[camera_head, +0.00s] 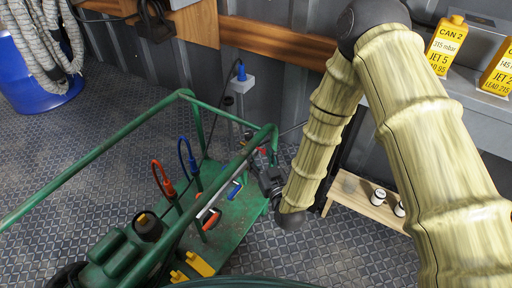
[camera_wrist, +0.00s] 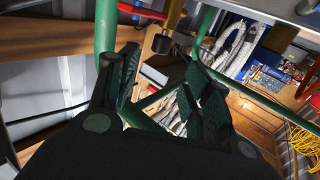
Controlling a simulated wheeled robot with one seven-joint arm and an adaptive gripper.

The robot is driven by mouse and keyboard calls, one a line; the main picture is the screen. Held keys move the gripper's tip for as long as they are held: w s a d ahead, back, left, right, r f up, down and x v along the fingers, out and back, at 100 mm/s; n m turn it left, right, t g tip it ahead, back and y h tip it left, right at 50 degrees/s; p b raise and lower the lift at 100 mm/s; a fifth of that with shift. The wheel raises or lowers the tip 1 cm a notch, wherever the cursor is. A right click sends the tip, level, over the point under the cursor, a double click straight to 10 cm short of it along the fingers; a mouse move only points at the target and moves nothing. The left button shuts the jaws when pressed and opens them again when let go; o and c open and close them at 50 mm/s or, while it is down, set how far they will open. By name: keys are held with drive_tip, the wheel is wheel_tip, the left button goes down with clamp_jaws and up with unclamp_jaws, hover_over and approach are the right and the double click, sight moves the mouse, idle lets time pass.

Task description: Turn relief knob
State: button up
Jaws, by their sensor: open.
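My gripper (camera_wrist: 164,88) is open and empty in the wrist view, its two dark ribbed fingers spread apart. A brass-coloured stem with a dark round end (camera_wrist: 163,42) hangs just beyond and above the gap between the fingertips; it may be the relief knob, but I cannot tell for sure. The fingers look apart from it. In the head view my gripper (camera_head: 268,180) is at the right end of the green cart (camera_head: 232,222), beside its upright frame. My forearm partly covers this area, and I cannot make out the knob there.
The cart's green rail (camera_head: 95,155) runs close to my gripper. Red and blue looped handles (camera_head: 187,155) stand on the cart. A low wooden bench (camera_head: 365,203) with small white-capped items is at right. Yellow cans (camera_head: 446,45) stand on a shelf. A blue drum (camera_head: 35,80) is at far left.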

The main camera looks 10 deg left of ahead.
drive_tip(key=shift+v, duration=1)
drive_tip(key=s+d+f+m+g+h, duration=0.2)
drive_tip(key=s+d+f+g+h, duration=0.15)
drive_tip(key=s+d+f, duration=0.4)
drive_tip(key=s+d+f+m+g+h, duration=0.1)
drive_tip(key=s+d+f+g+h, duration=0.3)
drive_tip(key=d+f, duration=0.65)
drive_tip(key=s+d+f+m+g+h, duration=0.1)
drive_tip(key=s+d+f+g, duration=0.2)
drive_tip(key=s, duration=0.4)
drive_tip(key=s+d+f+m+g, duration=0.1)
drive_tip(key=s+d+m+g, duration=0.1)
drive_tip(key=s+d, duration=0.5)
drive_tip(key=s+d+f+m+g+h, duration=0.1)
drive_tip(key=s+d+f+g, duration=0.15)
drive_tip(key=s, duration=0.55)
wheel_tip(320, 180, up, 34)
drive_tip(key=p, duration=3.3)
drive_tip(key=shift+d, duration=0.35)
drive_tip(key=shift+f, duration=0.1)
